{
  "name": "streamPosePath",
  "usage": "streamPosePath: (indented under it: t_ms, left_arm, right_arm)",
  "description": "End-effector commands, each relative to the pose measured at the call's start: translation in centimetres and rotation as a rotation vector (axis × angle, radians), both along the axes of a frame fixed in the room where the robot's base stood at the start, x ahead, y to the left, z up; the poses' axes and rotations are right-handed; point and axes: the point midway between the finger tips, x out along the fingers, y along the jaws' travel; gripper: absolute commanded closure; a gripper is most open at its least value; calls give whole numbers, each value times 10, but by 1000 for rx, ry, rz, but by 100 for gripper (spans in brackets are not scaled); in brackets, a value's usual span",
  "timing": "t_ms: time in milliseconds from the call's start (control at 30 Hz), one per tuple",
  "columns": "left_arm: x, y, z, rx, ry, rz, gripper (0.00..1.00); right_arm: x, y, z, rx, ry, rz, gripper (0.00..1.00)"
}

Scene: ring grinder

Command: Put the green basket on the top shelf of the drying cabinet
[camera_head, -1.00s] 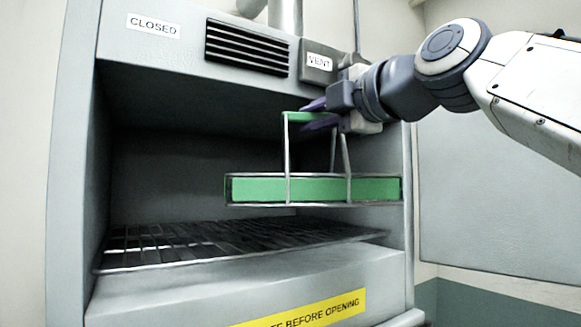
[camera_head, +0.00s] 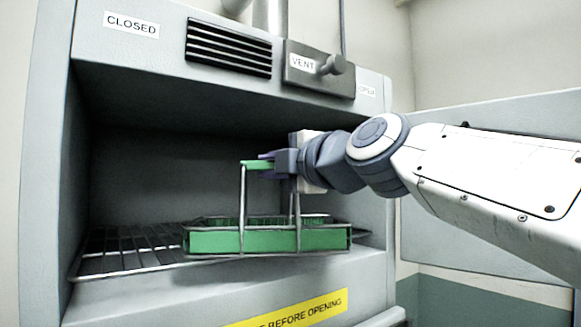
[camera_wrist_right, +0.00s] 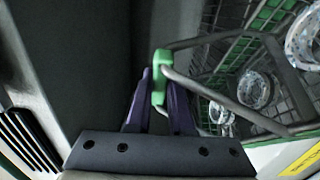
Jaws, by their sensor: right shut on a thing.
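The green basket (camera_head: 268,240) is a low green tray with a wire frame and a tall handle. It is inside the front of the drying cabinet (camera_head: 372,240), at the height of the wire shelf (camera_head: 120,252). Whether its base touches the shelf I cannot tell. My right gripper (camera_head: 268,160) is shut on the green handle grip at the top of the basket. In the right wrist view the purple fingers (camera_wrist_right: 160,100) close on the handle, with several clear glass pieces (camera_wrist_right: 253,90) in the basket below. My left gripper is not in view.
The cabinet's opening is bounded by side walls and an upper front panel with a vent grille (camera_head: 228,48) and a vent knob (camera_head: 332,65). A yellow warning label (camera_head: 290,310) is on the front below. The left part of the shelf is bare.

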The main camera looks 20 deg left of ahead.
Motion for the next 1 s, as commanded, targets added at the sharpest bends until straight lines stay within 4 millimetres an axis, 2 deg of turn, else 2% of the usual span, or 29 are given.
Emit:
streamPosePath:
  t_ms: [233, 267, 300, 333, 633, 767, 800, 1000]
  left_arm:
    - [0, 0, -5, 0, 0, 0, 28]
    - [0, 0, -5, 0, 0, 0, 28]
    - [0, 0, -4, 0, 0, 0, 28]
    - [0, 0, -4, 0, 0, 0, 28]
    - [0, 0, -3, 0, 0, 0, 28]
    - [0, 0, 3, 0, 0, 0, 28]
    - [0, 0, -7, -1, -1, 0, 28]
    - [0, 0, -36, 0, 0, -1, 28]
  right_arm:
    - [-1, -1, -1, 5, -5, -2, 100]
    - [0, 0, -3, -1, -1, 0, 76]
    - [0, 0, -2, -1, -1, 0, 61]
    - [0, 0, -2, 0, 0, 0, 50]
    - [0, 0, -2, 0, 0, 0, 50]
    - [0, 0, 3, 0, 0, 0, 50]
    - [-4, -6, -2, 2, -3, -1, 50]
    - [-30, -39, -5, 4, -5, -3, 50]
